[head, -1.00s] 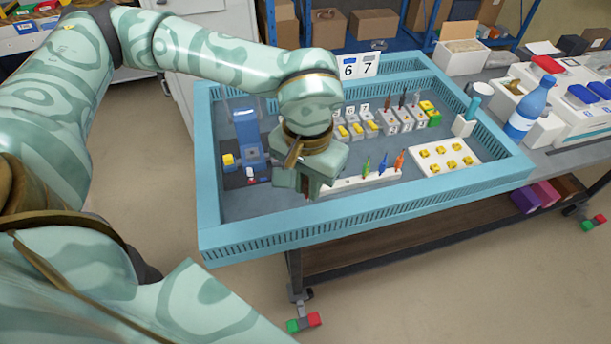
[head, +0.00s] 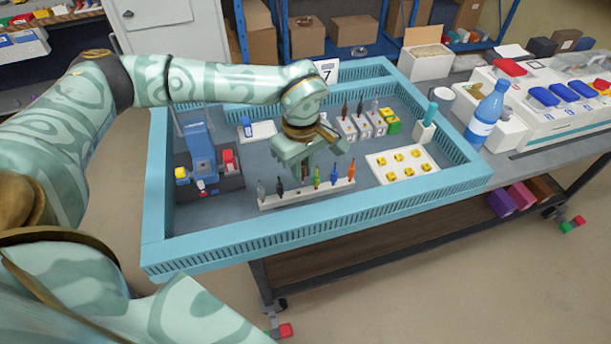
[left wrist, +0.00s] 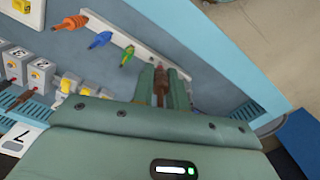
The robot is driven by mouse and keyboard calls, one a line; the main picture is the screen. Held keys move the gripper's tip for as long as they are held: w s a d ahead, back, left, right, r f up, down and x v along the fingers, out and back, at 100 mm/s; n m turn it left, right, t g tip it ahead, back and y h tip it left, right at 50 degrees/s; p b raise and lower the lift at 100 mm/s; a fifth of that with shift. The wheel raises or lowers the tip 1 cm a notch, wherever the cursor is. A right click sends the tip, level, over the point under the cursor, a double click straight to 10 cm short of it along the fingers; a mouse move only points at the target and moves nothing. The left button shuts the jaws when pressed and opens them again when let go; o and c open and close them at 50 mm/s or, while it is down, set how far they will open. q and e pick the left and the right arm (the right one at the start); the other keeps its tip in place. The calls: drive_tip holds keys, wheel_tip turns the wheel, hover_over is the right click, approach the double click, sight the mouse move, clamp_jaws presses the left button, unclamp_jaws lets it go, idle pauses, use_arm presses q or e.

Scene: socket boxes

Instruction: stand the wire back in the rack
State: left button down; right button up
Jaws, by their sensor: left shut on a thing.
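The white rack (head: 330,189) is a long strip in the blue-walled tray. Several wires stand in it: a grey one (head: 261,190), a black one (head: 280,186), a green one (head: 317,178), a blue one (head: 333,174) and an orange one (head: 351,170). My left gripper (head: 305,174) points down over the rack, between the black and green wires. It is shut on a brown wire, seen between the fingers in the left wrist view (left wrist: 159,88). Whether the wire's lower end is in the rack is hidden. My right gripper is not in view.
Numbered grey socket boxes (head: 362,124) stand behind the rack. A white plate with yellow pieces (head: 380,172) is to the right. A blue device on a dark base (head: 203,157) is to the left. The blue tray wall (head: 320,232) runs along the front.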

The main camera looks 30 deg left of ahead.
use_arm(q)
drive_tip(key=a+f+n+b, duration=0.1)
drive_tip(key=f+b, duration=0.1)
drive_tip(key=w+f+n+b, duration=0.1)
drive_tip(key=f+n, duration=0.1)
drive_tip(key=w+a+f+n+b, duration=0.1)
drive_tip(key=f+b, duration=0.1)
drive_tip(key=f, duration=0.1)
drive_tip(key=shift+a+n+b, duration=0.3)
drive_tip(key=shift+n, duration=0.1)
drive_tip(key=shift+w+r, duration=0.1)
drive_tip(key=shift+r, duration=0.1)
drive_tip(key=shift+r+p, duration=0.15)
drive_tip(key=shift+p, duration=0.15)
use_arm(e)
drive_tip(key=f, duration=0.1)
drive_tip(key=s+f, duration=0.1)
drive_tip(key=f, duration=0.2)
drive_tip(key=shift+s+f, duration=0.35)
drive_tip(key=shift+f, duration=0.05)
use_arm(q)
drive_tip(key=shift+p, duration=0.3)
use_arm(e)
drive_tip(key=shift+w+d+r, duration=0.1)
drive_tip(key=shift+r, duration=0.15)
use_arm(q)
drive_tip(key=shift+f, duration=0.45)
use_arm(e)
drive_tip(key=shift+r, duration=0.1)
